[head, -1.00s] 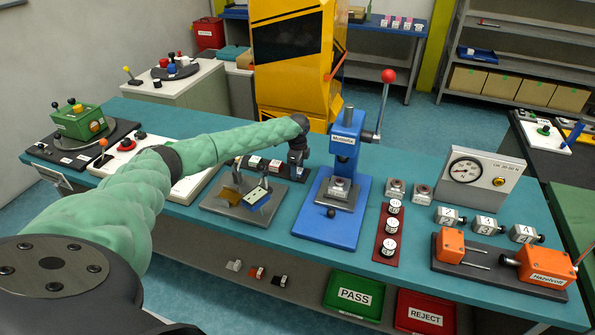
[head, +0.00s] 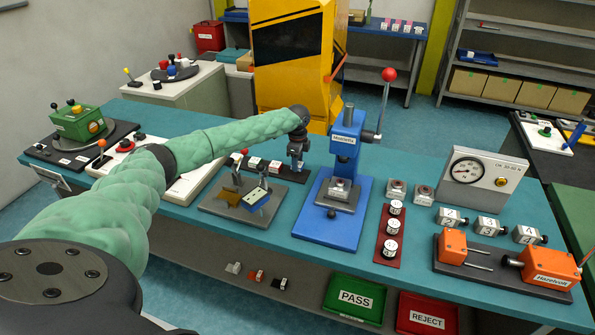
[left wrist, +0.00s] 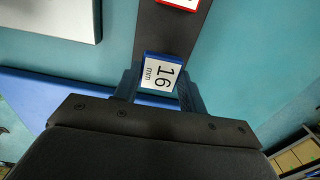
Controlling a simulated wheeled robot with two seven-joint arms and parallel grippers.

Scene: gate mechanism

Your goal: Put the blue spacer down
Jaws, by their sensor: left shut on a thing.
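My left gripper (head: 296,166) is shut on the blue spacer (left wrist: 160,73). The spacer shows in the left wrist view between the two fingers, with a white face marked "16 mm" and a blue edge. In that view a dark rack strip (left wrist: 168,30) lies beyond and under the spacer; I cannot tell whether they touch. In the head view the gripper hangs at the right end of the dark spacer rack (head: 263,174), left of the blue press, and hides the held spacer. My right gripper is not in view.
Other spacers (head: 265,163) sit on the rack; a red-edged one (left wrist: 180,3) shows in the wrist view. The blue press (head: 337,190) stands close on the right. A grey fixture plate (head: 240,210) lies in front. Clear teal bench shows between plate and press.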

